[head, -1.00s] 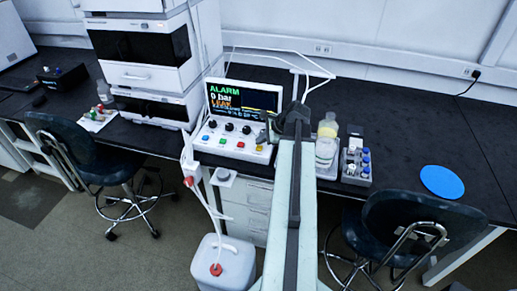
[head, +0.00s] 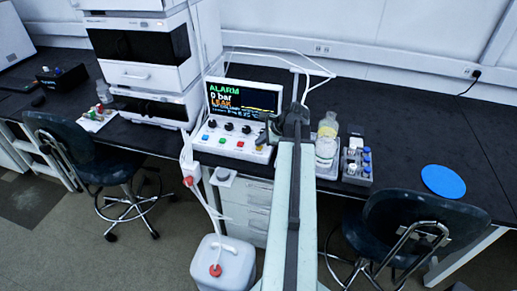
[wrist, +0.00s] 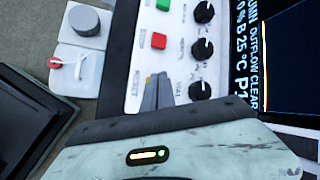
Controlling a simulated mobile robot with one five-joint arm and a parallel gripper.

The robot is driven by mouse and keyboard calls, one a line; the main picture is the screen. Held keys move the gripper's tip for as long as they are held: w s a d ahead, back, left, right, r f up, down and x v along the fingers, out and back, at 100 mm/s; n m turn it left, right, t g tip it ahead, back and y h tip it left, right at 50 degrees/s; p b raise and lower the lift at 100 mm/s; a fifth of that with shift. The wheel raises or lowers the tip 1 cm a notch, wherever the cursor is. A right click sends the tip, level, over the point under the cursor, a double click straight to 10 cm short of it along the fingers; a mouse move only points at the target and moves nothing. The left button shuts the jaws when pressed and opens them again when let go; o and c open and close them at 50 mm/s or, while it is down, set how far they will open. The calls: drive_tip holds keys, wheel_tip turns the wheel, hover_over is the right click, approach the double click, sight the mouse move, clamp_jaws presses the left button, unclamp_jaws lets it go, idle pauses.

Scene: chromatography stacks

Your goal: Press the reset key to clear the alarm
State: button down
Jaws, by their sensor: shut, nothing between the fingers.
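The instrument control box (head: 232,150) stands on the bench, its screen (head: 243,97) showing ALARM, 0 bar and LEAK. Contact cannot be told. My arm hides most of the gripper in the head view.
A glass bottle (head: 327,142) and a vial rack (head: 357,165) stand right of my arm. Tubing runs to a white waste can (head: 223,266) on the floor. Stacked modules (head: 145,48) stand left of the box. A chair (head: 418,219) is at the right.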

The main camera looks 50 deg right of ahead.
sight(260, 147)
drive_tip(key=shift+f+b, duration=0.35)
drive_tip(key=shift+r, duration=0.1)
idle(0.5)
drive_tip(key=shift+r+p, duration=0.8)
drive_tip(key=shift+p, duration=0.15)
wheel_tip(260, 147, up, 5)
drive_tip(key=p, duration=0.5)
drive_tip(key=shift+r, duration=0.15)
